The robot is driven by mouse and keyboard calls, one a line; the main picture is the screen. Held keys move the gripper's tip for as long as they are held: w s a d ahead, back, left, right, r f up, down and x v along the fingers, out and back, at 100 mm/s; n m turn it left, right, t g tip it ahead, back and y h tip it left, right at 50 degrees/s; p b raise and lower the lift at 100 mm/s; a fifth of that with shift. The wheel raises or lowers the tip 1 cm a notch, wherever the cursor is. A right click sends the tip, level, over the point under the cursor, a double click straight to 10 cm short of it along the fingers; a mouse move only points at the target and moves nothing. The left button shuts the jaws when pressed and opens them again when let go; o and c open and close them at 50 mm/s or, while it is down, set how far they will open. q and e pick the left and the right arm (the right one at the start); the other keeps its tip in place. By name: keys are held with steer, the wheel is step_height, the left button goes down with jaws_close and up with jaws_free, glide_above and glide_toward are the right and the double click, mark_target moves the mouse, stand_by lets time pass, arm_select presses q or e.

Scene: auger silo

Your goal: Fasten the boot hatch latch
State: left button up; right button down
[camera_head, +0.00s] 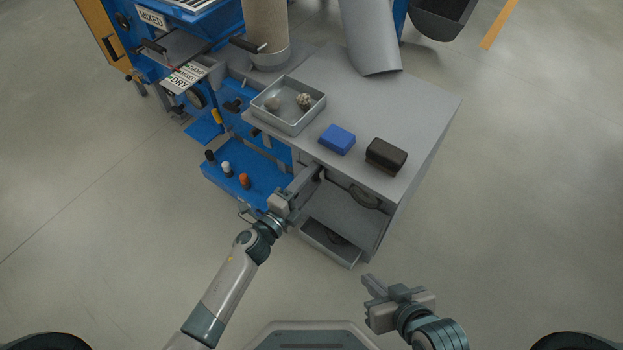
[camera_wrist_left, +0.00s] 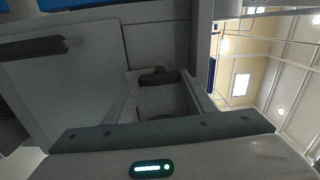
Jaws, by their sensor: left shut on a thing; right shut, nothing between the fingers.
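The front of a grey cabinet (camera_head: 345,215) shows below its grey top, with a grey panel that carries a dark handle (camera_head: 365,197). My left gripper (camera_head: 317,174) reaches to the upper left of this front, just under the top's edge. It is shut on a small dark part, which looks like the latch (camera_wrist_left: 158,77); in the left wrist view it sits between the two fingertips. Its far side is hidden, so I cannot tell how it sits against the hatch. My right gripper (camera_head: 368,285) is shut and empty, apart from the cabinet over the floor.
On the top are a metal tray (camera_head: 290,126) with small lumps, a blue block (camera_head: 337,139) and a dark block (camera_head: 386,156). A lower drawer (camera_head: 331,243) stands out. A blue shelf (camera_head: 225,175) with several knobs is at left. Floor is clear at right.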

arm_select(q)
steer(key=shift+m, duration=0.5)
arm_select(e)
steer(key=shift+w+a+r, duration=0.2)
steer(key=shift+a, duration=0.2)
steer(key=shift+a+t, duration=0.1)
steer(key=shift+t, duration=0.2)
arm_select(q)
steer(key=o, duration=1)
steer(key=shift+o, duration=0.2)
arm_select(e)
steer(key=shift+d, duration=0.3)
arm_select(q)
steer(key=shift+n, duration=0.3)
arm_select(e)
steer(key=shift+a+r, duration=0.1)
steer(key=shift+r, duration=0.05)
